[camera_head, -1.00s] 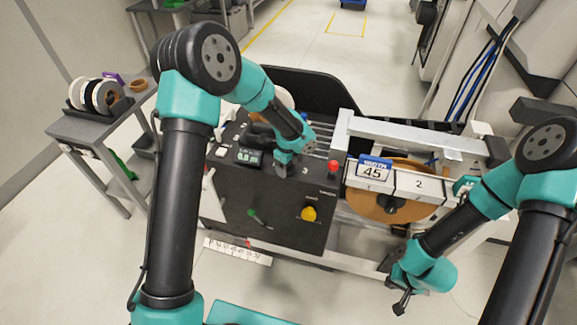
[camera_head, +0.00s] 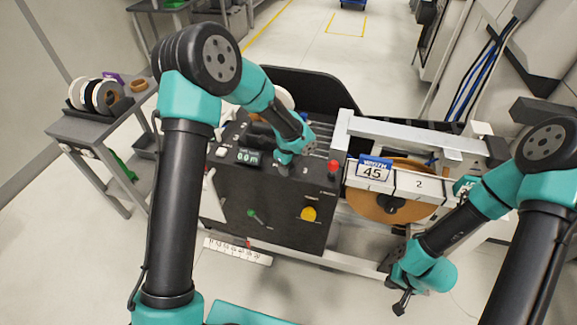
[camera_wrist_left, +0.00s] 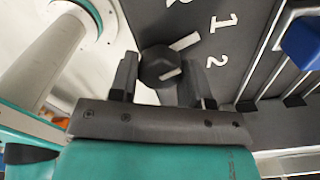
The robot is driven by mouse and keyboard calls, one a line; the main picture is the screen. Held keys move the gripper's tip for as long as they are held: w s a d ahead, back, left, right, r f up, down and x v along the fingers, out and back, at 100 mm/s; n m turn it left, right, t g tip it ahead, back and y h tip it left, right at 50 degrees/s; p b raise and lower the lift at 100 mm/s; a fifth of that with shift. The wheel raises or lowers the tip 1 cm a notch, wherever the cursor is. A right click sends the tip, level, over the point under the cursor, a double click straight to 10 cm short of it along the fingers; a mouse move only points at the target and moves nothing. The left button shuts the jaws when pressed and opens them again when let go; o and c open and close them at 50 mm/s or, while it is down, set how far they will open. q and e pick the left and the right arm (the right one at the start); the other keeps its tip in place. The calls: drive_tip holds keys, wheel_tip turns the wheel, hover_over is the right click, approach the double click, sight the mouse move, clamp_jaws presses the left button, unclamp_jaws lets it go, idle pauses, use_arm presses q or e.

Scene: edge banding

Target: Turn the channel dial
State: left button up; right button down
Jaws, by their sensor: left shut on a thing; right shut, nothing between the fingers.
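The channel dial is a black knob (camera_wrist_left: 158,65) with a white pointer bar, set in the dark panel. In the left wrist view it sits between the fingers of my left gripper (camera_wrist_left: 160,78), which is shut on it. The pointer slants to the upper right, roughly toward the white "1" (camera_wrist_left: 223,22); a "2" (camera_wrist_left: 216,62) is printed below that. In the head view my left gripper (camera_head: 284,162) is at the machine's top panel and hides the dial. My right gripper (camera_head: 402,303) is shut and empty, low at the right, away from the panel.
A side table (camera_head: 85,128) holds tape rolls.

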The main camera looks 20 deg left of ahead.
use_arm(q)
drive_tip(key=shift+n, duration=0.3)
drive_tip(key=n, duration=0.4)
drive_tip(key=shift+n, duration=2.2)
drive_tip(key=o, duration=0.9)
drive_tip(key=shift+o, duration=0.2)
drive_tip(key=shift+r, duration=0.1)
wheel_tip(320, 180, up, 17)
drive_tip(key=shift+r, duration=0.15)
